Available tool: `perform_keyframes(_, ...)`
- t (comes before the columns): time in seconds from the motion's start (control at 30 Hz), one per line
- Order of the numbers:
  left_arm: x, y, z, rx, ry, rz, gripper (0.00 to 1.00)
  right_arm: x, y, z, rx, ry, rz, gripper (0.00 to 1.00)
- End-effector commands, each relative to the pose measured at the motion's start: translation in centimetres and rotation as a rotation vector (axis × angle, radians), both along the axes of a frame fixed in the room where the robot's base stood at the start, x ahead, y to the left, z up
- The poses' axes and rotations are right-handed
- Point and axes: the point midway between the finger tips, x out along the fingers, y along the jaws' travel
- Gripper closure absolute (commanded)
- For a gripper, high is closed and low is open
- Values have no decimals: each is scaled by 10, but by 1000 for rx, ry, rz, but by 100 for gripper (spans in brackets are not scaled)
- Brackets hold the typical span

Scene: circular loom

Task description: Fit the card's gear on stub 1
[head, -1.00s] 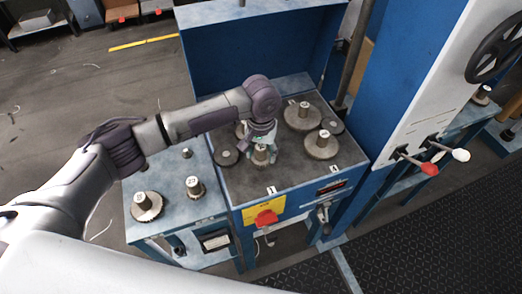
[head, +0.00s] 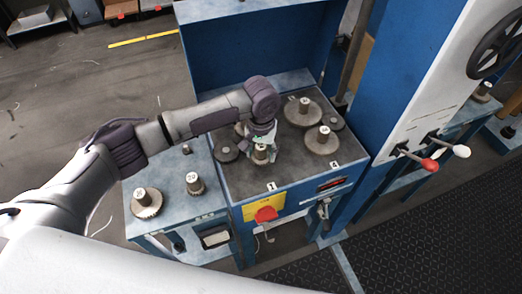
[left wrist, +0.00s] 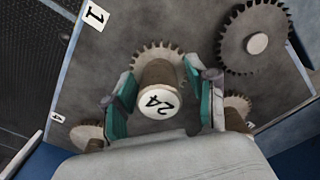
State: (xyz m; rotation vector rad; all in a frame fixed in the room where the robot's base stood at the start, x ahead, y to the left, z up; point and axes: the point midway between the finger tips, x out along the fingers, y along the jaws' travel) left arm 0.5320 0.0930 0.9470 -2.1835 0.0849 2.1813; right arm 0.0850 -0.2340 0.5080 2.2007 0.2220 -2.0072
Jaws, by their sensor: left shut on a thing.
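A toothed gear marked 24 (left wrist: 157,104) with a tall brown hub shows in the left wrist view, and its hub top shows in the head view (head: 260,156). The gear is over the dark machine top behind the label 1 (head: 271,187), which also shows in the left wrist view (left wrist: 95,15). Stub 1 itself is hidden under the gear and gripper. I cannot tell whether the gear is fully seated.
A dark gear (head: 226,151) lies close left of the held one. Large hubbed gears stand at the right (head: 322,143) and back (head: 303,114). The left side table (head: 168,174) carries two hubbed gears (head: 147,205) (head: 194,185). A blue panel (head: 255,55) rises behind.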

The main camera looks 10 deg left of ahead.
Motion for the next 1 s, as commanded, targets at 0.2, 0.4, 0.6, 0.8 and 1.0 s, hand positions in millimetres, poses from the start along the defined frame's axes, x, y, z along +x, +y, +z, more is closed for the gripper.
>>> perform_keyframes(0.2, 0, -1, -5, -1, -1, 0, 100, 0, 0, -1, 0, 0, 0, 60)
perform_keyframes(0.4, 0, 0, -12, -1, -1, 0, 100, 0, 0, -2, 0, 0, 0, 60)
perform_keyframes(0.6, 0, 0, -12, -1, -1, 0, 15, 0, -1, -2, -1, 0, 0, 60)
perform_keyframes(0.8, 0, 0, -12, 0, 0, 0, 14, 0, -2, -2, -2, 1, 1, 60)
perform_keyframes(1.0, 0, 0, -8, 0, 0, 0, 14, 0, -5, -2, -7, 1, 2, 60)
